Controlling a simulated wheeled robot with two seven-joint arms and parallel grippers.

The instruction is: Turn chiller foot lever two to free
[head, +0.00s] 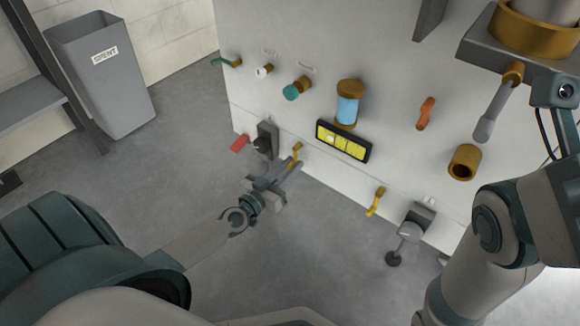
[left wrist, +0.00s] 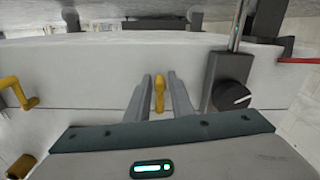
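Two yellow foot levers are low on the white cabinet (head: 395,100). The nearer one to my left gripper is the left yellow lever (head: 297,150); in the left wrist view this lever (left wrist: 159,92) stands between the two fingers. The right yellow lever (head: 376,201) hangs farther along the base and also shows at the left of the left wrist view (left wrist: 15,94). I cannot read which is lever two. My left gripper (head: 286,168) is open, a finger on each side of the left lever, with gaps; contact is not clear. My right gripper is out of view.
A dark box with a black knob (head: 265,141) and a red lever (head: 240,143) are left of the gripper. A yellow display (head: 343,141) is above right. A SPENT bin (head: 108,80) is upper left. The floor is clear.

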